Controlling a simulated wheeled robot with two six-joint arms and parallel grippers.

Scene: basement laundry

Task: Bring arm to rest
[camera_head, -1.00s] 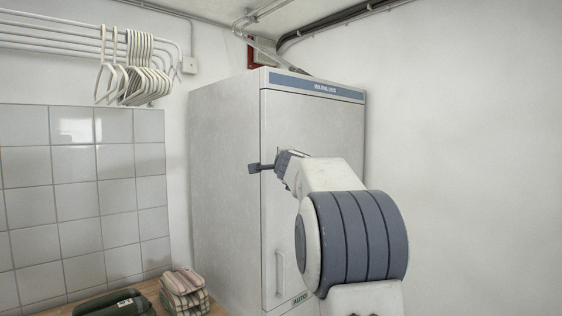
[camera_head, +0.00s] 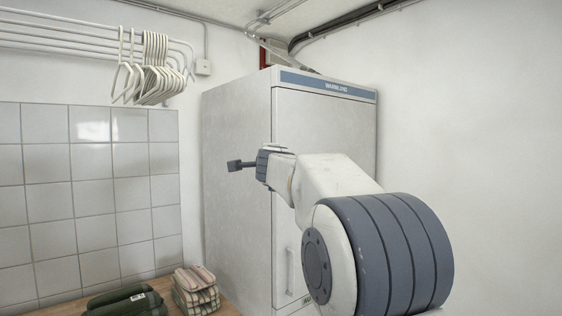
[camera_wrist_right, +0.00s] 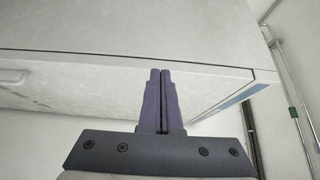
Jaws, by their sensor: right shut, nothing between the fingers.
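My right arm comes in from the lower right in the head view and is raised in front of the tall white cabinet (camera_head: 235,215). Its gripper (camera_head: 232,166) points left, in front of the cabinet's side. In the right wrist view the two dark fingers of this gripper (camera_wrist_right: 160,75) lie together, shut and empty. The cabinet (camera_wrist_right: 110,75) fills much of the wrist view beyond the fingertips. Whether the gripper touches the cabinet cannot be told. My left gripper is in neither view.
White hangers (camera_head: 150,70) hang from a wall rack at the upper left. Folded striped cloths (camera_head: 195,288) and dark green folded items (camera_head: 128,302) lie on a wooden surface (camera_head: 222,309) at the lower left. The right wall (camera_head: 470,120) is bare.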

